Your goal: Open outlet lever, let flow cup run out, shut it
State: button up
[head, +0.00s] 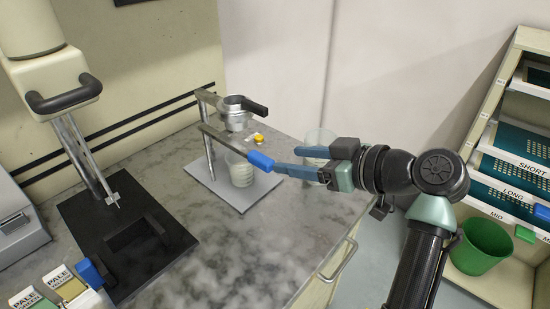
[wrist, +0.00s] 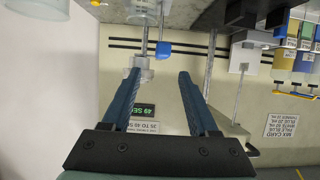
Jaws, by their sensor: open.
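The flow cup (head: 236,116) is a metal cup with a black handle, held on a small stand with a pale base plate (head: 212,180). Below it a grey lever with a blue end (head: 262,161) sticks out towards my gripper. A clear beaker (head: 240,170) stands under the cup. My gripper (head: 284,160) is open and empty, its fingertips close to the blue end. In the upside-down wrist view the blue end (wrist: 163,50) shows just beyond and between the fingertips (wrist: 158,74). I cannot tell whether liquid flows, or the cup's level.
A second clear beaker (head: 319,138) stands behind my gripper. A black-based press stand (head: 130,240) occupies the left counter. A green bin (head: 483,247) is right of the counter.

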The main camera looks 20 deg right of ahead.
jog(key=v, duration=0.3)
jog(key=shift+s+d+r, duration=0.15)
jog(key=shift+s+r, duration=0.05)
jog(key=shift+s, duration=0.1)
